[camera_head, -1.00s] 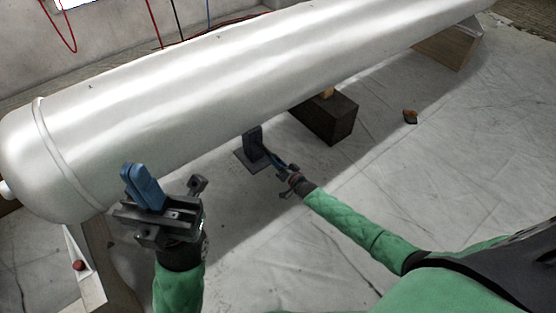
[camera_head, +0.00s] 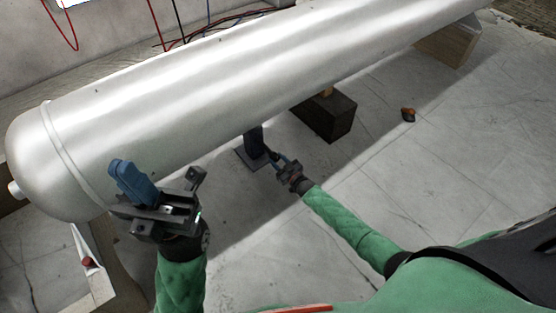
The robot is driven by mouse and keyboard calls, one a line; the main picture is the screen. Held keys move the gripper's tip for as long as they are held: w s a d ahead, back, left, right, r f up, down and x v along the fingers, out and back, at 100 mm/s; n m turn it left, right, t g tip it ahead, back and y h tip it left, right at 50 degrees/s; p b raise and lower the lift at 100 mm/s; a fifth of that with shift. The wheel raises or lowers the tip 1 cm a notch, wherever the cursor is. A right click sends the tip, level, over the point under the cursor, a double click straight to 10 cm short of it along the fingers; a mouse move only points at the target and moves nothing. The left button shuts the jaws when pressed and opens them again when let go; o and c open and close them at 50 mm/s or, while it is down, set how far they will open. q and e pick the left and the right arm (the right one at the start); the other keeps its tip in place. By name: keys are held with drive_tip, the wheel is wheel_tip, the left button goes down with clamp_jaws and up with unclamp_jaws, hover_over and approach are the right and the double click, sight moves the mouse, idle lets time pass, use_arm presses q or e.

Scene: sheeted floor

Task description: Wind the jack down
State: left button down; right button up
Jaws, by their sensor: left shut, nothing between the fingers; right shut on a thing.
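The jack (camera_head: 254,146) is a dark upright post on a flat base plate, standing on the sheeted floor under a long white cylinder (camera_head: 230,80). The cylinder hides the jack's top. My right gripper (camera_head: 279,164) is beside the jack, low on its right side, shut on the jack's handle, which is mostly hidden by the fingers. My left gripper (camera_head: 130,182), with blue fingers, is shut and empty, raised in front of the cylinder's left end, well apart from the jack.
A dark block (camera_head: 328,117) stands under the cylinder right of the jack. Wooden supports stand at the right (camera_head: 448,45) and lower left (camera_head: 98,270). A small orange and dark item (camera_head: 408,115) lies on the floor. The floor at right is clear.

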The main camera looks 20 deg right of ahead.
drive_tip(key=shift+f+n, duration=0.1)
drive_tip(key=shift+n, duration=0.4)
drive_tip(key=o, duration=1)
drive_tip(key=shift+c, duration=0.2)
drive_tip(key=shift+s+d, duration=0.1)
drive_tip(key=shift+s, duration=0.2)
drive_tip(key=p+v, duration=0.2)
drive_tip(key=v, duration=0.5)
